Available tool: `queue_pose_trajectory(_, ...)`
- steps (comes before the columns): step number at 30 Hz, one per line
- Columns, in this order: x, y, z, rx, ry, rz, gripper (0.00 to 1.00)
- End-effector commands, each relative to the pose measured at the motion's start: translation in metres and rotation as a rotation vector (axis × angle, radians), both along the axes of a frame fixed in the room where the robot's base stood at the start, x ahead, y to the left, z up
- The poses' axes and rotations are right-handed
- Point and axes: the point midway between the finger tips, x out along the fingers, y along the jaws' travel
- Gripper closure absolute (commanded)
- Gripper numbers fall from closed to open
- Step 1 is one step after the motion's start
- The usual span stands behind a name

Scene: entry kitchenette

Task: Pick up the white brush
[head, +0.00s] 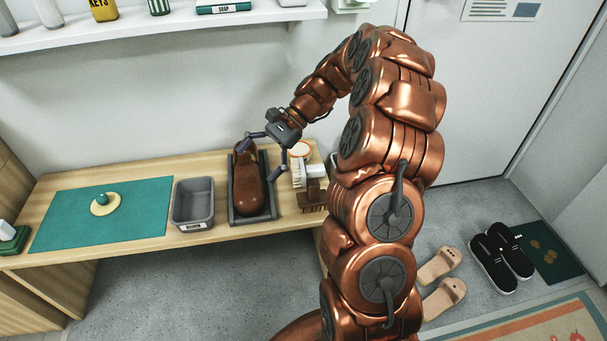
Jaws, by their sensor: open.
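A white brush (298,172), seen as a pale upright bristled shape, is at the right part of the wooden bench, by a brown slotted block (314,196). I cannot tell whether it stands in the block or just behind it. My gripper (260,166) is open, its two dark fingers spread over the brown shoe (248,190). The right finger is close to the left side of the brush; contact cannot be told. Nothing shows between the fingers except the shoe below or behind them.
The shoe sits on a dark grey stand (234,214). Left of it are a grey bin (193,218) and a green mat (142,225) with a small teal-topped yellow disc (105,203). An orange-rimmed round container (300,149) stands behind the brush. A shelf (150,27) hangs above.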

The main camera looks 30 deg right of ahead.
Motion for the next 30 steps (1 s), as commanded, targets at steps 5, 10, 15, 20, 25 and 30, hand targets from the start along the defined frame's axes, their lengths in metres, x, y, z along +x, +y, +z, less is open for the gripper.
queue_pose_trajectory(5, 0.029, -0.058, -0.033, 0.08, 0.069, -0.185, 0.0)
queue_pose_trajectory(10, 0.044, -0.117, -0.065, 0.148, 0.132, -0.352, 0.0)
queue_pose_trajectory(15, 0.046, -0.173, -0.1, 0.201, 0.19, -0.503, 0.0)
queue_pose_trajectory(20, 0.04, -0.213, -0.125, 0.235, 0.233, -0.606, 0.0)
queue_pose_trajectory(25, 0.035, -0.236, -0.14, 0.254, 0.256, -0.667, 0.0)
queue_pose_trajectory(30, 0.037, -0.235, -0.145, 0.259, 0.261, -0.678, 0.0)
